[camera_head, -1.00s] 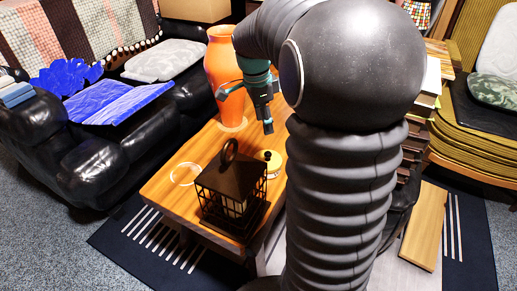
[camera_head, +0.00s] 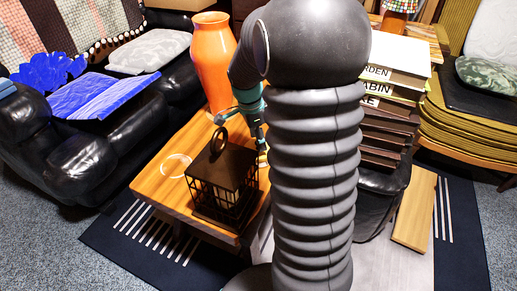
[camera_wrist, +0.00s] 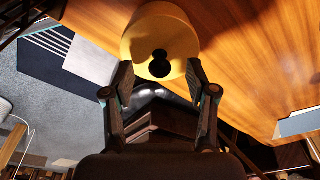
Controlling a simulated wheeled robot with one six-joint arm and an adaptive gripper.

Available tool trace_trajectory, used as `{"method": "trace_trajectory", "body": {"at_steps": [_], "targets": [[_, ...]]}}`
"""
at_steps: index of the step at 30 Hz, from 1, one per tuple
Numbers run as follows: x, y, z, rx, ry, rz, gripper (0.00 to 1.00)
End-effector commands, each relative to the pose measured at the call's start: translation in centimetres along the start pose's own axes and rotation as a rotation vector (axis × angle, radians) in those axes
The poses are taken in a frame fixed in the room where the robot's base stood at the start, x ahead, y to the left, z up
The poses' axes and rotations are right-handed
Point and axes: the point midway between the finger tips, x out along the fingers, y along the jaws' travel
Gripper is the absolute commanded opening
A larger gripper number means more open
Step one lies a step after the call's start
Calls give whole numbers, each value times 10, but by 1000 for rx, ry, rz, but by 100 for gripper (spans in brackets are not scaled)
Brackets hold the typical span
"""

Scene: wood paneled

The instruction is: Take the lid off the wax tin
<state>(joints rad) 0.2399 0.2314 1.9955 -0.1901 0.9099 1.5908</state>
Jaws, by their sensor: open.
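The wax tin (camera_wrist: 150,28) is round and yellow, with a black knob (camera_wrist: 160,66) on its lid, at the top middle of the wrist view. It stands on the wooden table (camera_wrist: 250,50). My gripper (camera_wrist: 160,80) is open, with one fingertip on each side of the knob in the picture and a gap on both sides. I cannot tell how far the fingertips are above or short of the knob. In the head view my gripper (camera_head: 261,143) is low over the table behind the lantern, and my arm and the lantern hide most of the tin.
A black lantern (camera_head: 222,178) with a top ring stands close to my gripper. A clear ring-shaped item (camera_head: 176,165) lies left of it. An orange vase (camera_head: 211,62) stands behind on the table. Stacked books (camera_head: 390,95) are at right, and a black sofa (camera_head: 85,150) is at left.

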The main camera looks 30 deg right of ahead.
Motion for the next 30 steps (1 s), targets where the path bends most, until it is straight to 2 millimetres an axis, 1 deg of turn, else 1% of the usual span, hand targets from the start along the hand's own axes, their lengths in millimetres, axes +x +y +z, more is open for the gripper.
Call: {"method": "trace_trajectory", "body": {"at_steps": [1,4,12,13,19,20,30], "targets": [[7,0,0,1,0,2,57],[15,0,0,1,0,0,57],[18,0,-1,2,0,-1,57],[18,0,-1,2,0,-1,55],[18,0,-1,2,0,-1,5],[18,0,-1,2,0,-1,3],[16,0,-1,2,0,-2,3]]}}
